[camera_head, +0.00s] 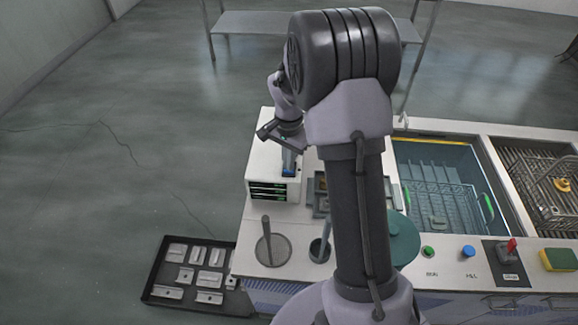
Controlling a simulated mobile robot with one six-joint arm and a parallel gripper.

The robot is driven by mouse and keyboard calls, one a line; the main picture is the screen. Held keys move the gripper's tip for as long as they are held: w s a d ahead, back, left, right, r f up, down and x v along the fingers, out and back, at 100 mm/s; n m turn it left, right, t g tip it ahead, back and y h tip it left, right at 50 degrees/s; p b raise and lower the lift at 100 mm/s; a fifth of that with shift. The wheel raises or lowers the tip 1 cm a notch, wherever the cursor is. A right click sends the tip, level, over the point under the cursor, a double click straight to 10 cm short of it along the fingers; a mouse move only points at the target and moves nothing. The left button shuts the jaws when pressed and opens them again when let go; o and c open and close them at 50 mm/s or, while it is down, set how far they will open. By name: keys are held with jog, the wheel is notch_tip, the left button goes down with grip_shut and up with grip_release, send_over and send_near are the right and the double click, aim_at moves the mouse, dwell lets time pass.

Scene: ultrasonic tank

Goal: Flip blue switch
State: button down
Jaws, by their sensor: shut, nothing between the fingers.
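A round blue button (468,251) sits on the white front panel of the bench, between a green button and a red-handled switch; its small label is hard to read. My gripper (288,168) is far to its left, pointing down over a white box (268,160) on the bench. It is shut, with nothing visible in it. A small blue patch shows at its tip, and I cannot tell whether it belongs to the gripper or to the box. My arm hides part of the bench's middle.
A green button (428,252), a red-handled switch (508,251) and a yellow-green sponge (558,260) line the front panel. A water-filled tank (398,165) lies behind. A teal round lid (400,238) is beside my arm. A black tray (160,265) of metal parts lies left.

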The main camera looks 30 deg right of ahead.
jog(key=shift+f+b, duration=0.4)
jog(key=shift+f, duration=0.15)
notch_tip(320, 180, up, 7)
jog(key=p, duration=0.5)
jog(key=shift+r, duration=0.1)
dwell(0.4)
